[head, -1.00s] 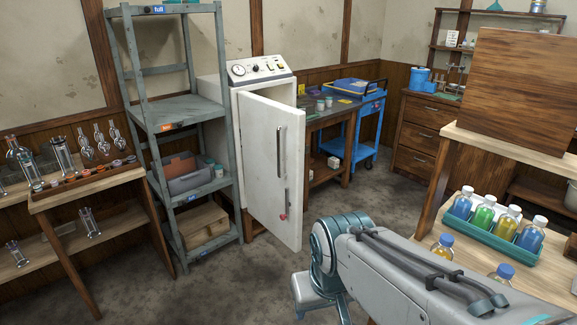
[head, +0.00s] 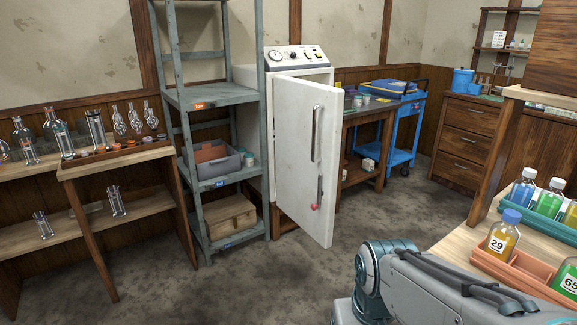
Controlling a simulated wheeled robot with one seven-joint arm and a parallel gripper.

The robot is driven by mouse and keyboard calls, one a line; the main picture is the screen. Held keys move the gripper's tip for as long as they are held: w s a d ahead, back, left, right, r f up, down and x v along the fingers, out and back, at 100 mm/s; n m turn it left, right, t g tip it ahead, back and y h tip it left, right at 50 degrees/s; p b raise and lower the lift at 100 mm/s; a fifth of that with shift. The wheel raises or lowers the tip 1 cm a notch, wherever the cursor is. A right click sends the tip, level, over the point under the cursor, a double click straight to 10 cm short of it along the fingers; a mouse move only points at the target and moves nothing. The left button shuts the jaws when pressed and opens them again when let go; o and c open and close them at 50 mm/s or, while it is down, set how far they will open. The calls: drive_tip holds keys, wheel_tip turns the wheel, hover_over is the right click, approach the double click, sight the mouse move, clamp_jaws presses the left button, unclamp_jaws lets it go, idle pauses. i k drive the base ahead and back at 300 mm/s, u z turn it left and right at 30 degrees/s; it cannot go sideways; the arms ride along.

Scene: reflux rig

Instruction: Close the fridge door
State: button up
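The white fridge (head: 298,62) stands against the back wall, right of the grey shelf rack, with a control panel on top. The door carries a long vertical handle (head: 315,134) and a lower latch with a red end (head: 316,203). The fridge's inside is hidden behind the door. My arm shows at the bottom right, short of the door and apart from it. My gripper is not visible.
A grey metal rack (head: 205,97) stands close left of the fridge. A blue cart (head: 404,130) and a wooden table are behind the door. A bench with bottles (head: 500,235) is at the right. The floor (head: 270,285) before the door is clear.

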sight(308, 115)
drive_tip(key=u, duration=0.45)
drive_tip(key=i, duration=1.9)
drive_tip(key=z, duration=0.2)
